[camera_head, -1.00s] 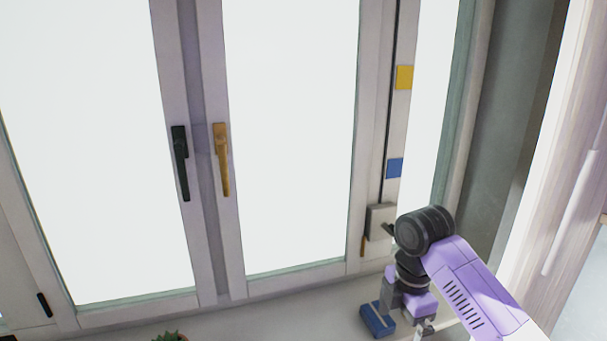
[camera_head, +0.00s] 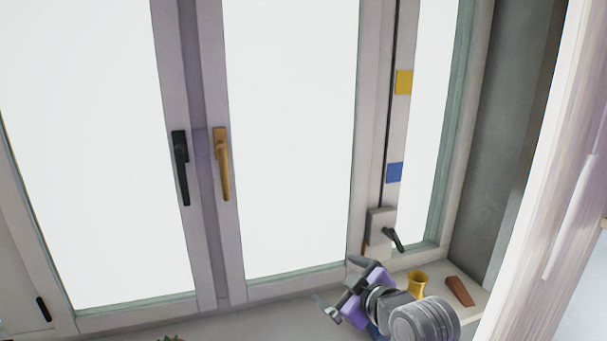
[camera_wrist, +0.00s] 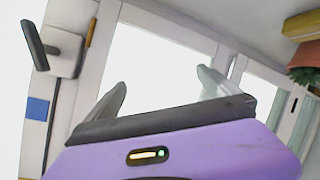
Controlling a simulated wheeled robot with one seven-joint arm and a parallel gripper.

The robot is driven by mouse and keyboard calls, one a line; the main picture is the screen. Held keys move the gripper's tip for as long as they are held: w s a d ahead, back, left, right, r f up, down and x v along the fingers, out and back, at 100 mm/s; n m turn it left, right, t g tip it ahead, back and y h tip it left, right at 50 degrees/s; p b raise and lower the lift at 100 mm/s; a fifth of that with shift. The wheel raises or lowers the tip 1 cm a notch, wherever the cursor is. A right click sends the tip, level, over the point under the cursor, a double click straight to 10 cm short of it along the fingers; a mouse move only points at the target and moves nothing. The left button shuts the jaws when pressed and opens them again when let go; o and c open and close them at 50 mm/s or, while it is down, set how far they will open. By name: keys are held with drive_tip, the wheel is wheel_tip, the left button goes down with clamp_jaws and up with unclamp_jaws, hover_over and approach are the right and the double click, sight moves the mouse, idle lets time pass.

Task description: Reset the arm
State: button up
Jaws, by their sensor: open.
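My gripper (camera_head: 340,287) is low in the head view, to the right of the middle, just above the windowsill and in front of the window frame. Its fingers are spread apart and nothing shows between them. In the wrist view the two grey fingers of my gripper (camera_wrist: 162,92) stand apart, with the bright window behind them. My grey wrist joint and purple gripper body are behind the fingers in the head view. The rest of my arm is out of view.
The window has a black handle (camera_head: 182,168), a gold handle (camera_head: 221,165) and a lever box (camera_head: 380,226). A yellow vase (camera_head: 417,283) and a brown object (camera_head: 459,291) stand close to my wrist on the sill (camera_head: 270,316). A plant (camera_wrist: 303,75) shows in the wrist view.

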drive_tip(key=s+d+f+m+t+h, duration=0.1)
drive_tip(key=s+d+f+m+h, duration=0.1)
drive_tip(key=s, duration=1.5)
drive_tip(key=s+d+f+m+h, duration=0.1)
drive_tip(key=s+d+m, duration=0.4)
drive_tip(key=s, duration=1.3)
drive_tip(key=s+d+f+m+t+h, duration=0.1)
drive_tip(key=s+d+f+m, duration=0.3)
drive_tip(key=s, duration=1.4)
drive_tip(key=shift+d+t+h, duration=0.3)
drive_tip(key=shift+d+h, duration=0.3)
drive_tip(key=shift+h, duration=0.2)
